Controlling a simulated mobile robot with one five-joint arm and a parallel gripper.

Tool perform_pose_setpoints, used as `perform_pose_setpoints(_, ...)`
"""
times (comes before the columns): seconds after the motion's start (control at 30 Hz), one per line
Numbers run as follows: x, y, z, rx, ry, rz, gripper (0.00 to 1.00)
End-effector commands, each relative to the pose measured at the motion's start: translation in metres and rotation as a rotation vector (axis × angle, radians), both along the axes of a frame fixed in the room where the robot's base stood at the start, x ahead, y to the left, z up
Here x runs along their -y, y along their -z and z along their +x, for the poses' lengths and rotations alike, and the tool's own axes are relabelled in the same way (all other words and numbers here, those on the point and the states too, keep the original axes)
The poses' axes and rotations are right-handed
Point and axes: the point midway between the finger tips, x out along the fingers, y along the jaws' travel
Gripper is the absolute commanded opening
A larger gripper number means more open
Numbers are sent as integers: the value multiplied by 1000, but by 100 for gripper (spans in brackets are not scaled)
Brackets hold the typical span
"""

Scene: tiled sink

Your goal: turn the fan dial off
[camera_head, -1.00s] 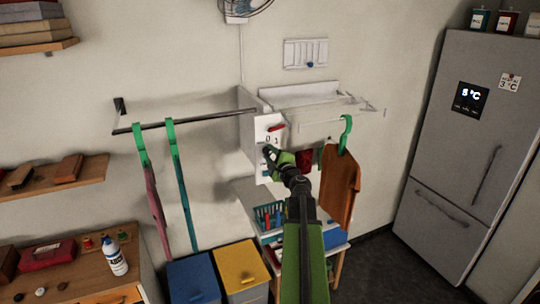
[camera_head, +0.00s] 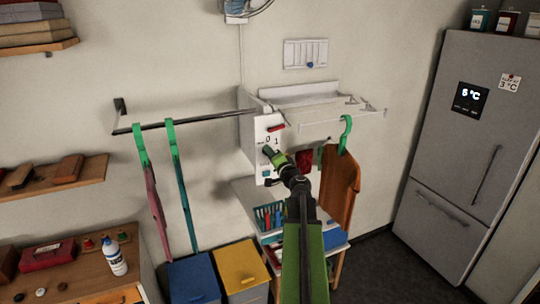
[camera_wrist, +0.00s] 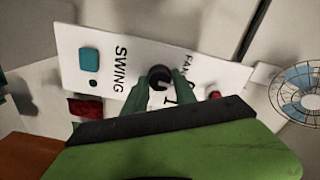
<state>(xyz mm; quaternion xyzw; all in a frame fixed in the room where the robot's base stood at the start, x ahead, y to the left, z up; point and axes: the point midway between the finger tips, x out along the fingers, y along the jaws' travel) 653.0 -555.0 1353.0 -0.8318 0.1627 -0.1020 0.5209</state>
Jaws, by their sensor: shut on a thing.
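The fan dial (camera_wrist: 160,76) is a dark round knob on a white control panel (camera_wrist: 138,52). In the wrist view, lettering reading "FAN", a "1" and "SWING" stands near it. My gripper (camera_wrist: 156,82) has a green finger on each side of the dial and is shut on it. In the head view my gripper (camera_head: 270,154) reaches the front of the panel (camera_head: 260,128), below a "0" and a "1". The dial's pointer setting cannot be read clearly. The fan (camera_head: 246,9) is partly cut off at the top; it also shows in the wrist view (camera_wrist: 302,92).
A red lever (camera_head: 276,127) is above the dial, and a teal button (camera_wrist: 89,59) is on the panel. An orange garment (camera_head: 340,185) hangs on a green hanger at right. A rail (camera_head: 190,121) with green hangers extends left. Blue and yellow bins (camera_head: 240,265) stand below.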

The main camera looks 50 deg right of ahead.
Motion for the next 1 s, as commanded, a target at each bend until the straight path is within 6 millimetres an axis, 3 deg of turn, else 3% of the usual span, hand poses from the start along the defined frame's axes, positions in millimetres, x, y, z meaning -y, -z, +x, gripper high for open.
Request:
perform_pose_setpoints(0.73,0,-1,1,-32,2,-81,0)
perform_pose_setpoints(0.77,0,-1,1,-32,2,-81,34)
perform_pose_setpoints(0.9,0,-1,1,-32,1,-81,53)
perform_pose_setpoints(1.0,0,-1,1,-32,1,-81,55)
